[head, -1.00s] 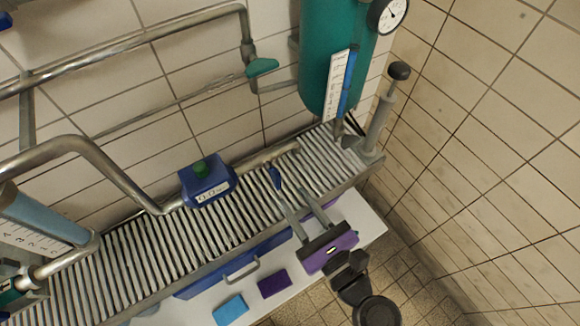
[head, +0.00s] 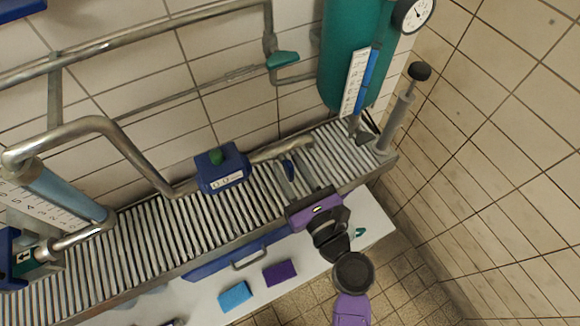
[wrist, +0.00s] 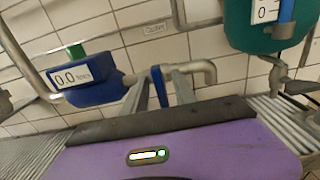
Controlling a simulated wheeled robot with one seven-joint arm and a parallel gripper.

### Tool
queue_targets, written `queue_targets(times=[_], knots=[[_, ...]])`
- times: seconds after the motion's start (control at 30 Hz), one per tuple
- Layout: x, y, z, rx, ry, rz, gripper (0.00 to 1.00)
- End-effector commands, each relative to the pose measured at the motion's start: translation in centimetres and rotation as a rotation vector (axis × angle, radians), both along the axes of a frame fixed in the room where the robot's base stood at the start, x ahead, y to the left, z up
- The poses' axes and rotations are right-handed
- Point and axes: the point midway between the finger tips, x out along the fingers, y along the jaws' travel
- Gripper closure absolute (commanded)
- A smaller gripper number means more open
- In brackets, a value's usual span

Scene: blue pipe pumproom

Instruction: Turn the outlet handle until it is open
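A blue lever handle (head: 288,167), which I take to be the outlet handle, stands by the pipe to the right of the blue meter box (head: 222,167). In the wrist view the handle (wrist: 158,86) stands upright between my two fingers, below the pipe's bent end. My gripper (head: 289,164) reaches over the slatted grating from the front, and its fingers (wrist: 158,74) are apart, one on each side of the handle. Contact between fingers and handle cannot be made out. The meter reads 0.0.
A teal tank (head: 343,55) with a gauge (head: 413,13) and a grey hand pump (head: 402,110) stand at the right. A teal valve handle (head: 283,59) sits on the upper pipe. Blue (head: 235,296) and purple (head: 280,272) blocks lie on the white surface in front.

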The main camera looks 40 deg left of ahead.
Motion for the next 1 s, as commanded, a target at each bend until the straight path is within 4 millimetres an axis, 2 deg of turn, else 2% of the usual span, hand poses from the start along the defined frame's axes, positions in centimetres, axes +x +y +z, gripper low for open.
queue_targets(times=[0.1,0.27,0.3,0.67,1.0], knots=[[-0.01,-0.02,0.0,0.0,0.0,0.0,0.67],[-0.01,-0.03,0.0,0.0,0.0,0.0,0.97],[-0.01,-0.03,0.0,0.0,0.0,0.0,1.0],[-0.03,-0.04,-0.05,-0.007,-0.018,0.0,1.0],[-0.15,-0.02,-0.26,-0.076,-0.187,-0.001,1.0]])
